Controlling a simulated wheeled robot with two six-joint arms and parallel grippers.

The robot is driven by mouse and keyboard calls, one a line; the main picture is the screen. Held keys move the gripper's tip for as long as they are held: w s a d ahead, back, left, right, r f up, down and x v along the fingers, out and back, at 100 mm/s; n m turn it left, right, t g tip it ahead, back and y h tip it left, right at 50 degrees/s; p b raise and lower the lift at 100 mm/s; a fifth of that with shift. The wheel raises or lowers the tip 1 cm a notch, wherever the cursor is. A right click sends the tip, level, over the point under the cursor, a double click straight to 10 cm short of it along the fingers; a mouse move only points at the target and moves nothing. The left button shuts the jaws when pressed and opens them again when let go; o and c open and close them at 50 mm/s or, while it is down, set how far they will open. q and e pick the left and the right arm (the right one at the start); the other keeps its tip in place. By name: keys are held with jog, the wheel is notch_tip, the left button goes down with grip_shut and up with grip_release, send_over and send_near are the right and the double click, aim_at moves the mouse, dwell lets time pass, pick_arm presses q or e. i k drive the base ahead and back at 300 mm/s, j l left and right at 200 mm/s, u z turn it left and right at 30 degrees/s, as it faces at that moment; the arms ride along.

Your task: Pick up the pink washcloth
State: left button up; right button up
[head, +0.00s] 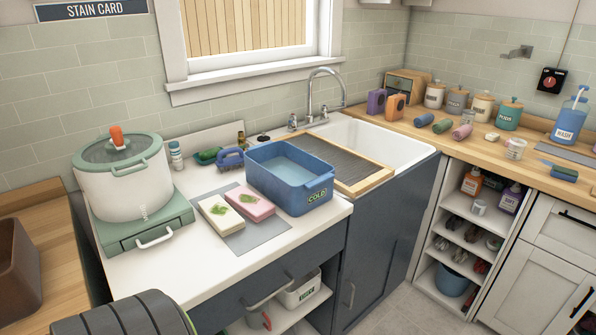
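A folded pink washcloth (249,205) with a green stain on top lies flat on a grey mat (246,237) on the white counter. A folded white cloth (222,215), also green-stained, lies close on its left. The pink washcloth's top and front side are in plain view. Neither of my grippers is in view.
A blue basin marked COLD (310,197) stands close to the right of the pink washcloth. A blue brush (230,158) lies behind it. A white pot with a green lid (122,190) stands at the left. The counter in front of the mat is clear.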

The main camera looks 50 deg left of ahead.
aim_at(252, 206)
jog(key=i+l+u, duration=0.1)
jog(key=i+u, duration=0.2)
jog(key=i, duration=0.2)
jog(key=i+l+u, duration=0.3)
jog(key=i, duration=0.2)
jog(key=i+l+u, duration=0.2)
jog(key=i+u, duration=0.15)
jog(key=i, duration=0.15)
